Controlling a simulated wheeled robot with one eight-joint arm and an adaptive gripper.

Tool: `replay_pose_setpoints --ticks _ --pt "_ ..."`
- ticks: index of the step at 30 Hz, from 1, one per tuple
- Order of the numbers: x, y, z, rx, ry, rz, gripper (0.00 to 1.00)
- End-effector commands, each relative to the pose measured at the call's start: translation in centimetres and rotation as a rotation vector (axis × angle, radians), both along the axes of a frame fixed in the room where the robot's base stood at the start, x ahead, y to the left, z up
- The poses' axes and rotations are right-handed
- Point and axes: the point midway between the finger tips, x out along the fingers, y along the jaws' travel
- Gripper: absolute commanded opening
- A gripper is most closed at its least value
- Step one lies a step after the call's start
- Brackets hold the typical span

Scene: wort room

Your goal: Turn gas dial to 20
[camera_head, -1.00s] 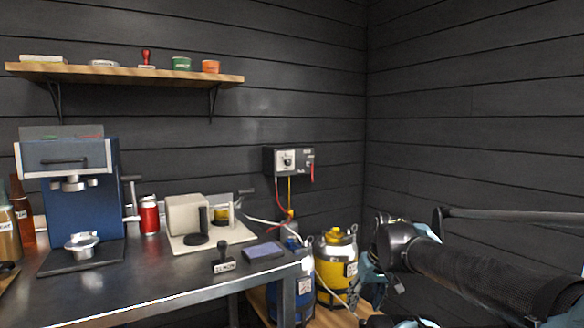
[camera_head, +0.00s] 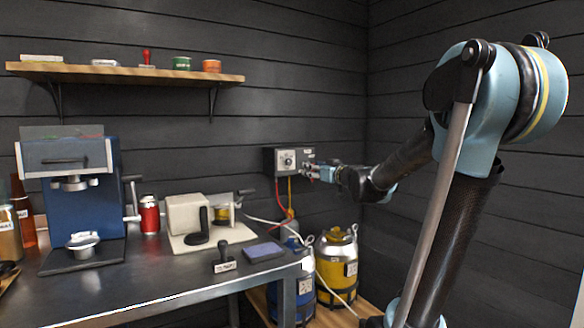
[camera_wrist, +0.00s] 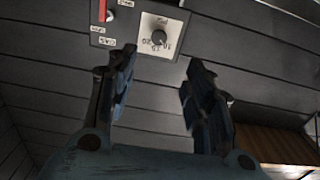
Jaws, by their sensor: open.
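A dark control box (camera_head: 270,161) is mounted on the wall, with a round dial (camera_head: 287,160) on a pale plate on its front. In the wrist view the panel appears upside down; the dial (camera_wrist: 160,38) is a dark round knob with a small pale mark, and numbers including 10, 15 and 20 are printed around its edge. My gripper (camera_head: 312,172) is at the right part of the box. In the wrist view my gripper (camera_wrist: 162,60) is open and empty, its two fingers apart, with the dial beyond and between the tips. I see no contact with the knob.
A red part (camera_wrist: 101,10) sits beside the dial on the panel, near a GAS label (camera_wrist: 103,41). Red and yellow hoses hang below the box. A yellow canister (camera_head: 337,262) and a blue one stand below. A table (camera_head: 150,290) with a blue machine (camera_head: 75,205) stands left.

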Motion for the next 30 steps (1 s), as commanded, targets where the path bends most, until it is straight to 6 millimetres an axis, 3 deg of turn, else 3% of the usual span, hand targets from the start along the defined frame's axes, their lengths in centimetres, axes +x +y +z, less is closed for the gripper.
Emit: replay_pose_setpoints --ticks 8,30 --pt "1.9 1.1 0.2 0.003 -0.006 -0.004 0.47" --pt "10.2 6.8 0.1 0.002 -0.005 -0.003 0.47"
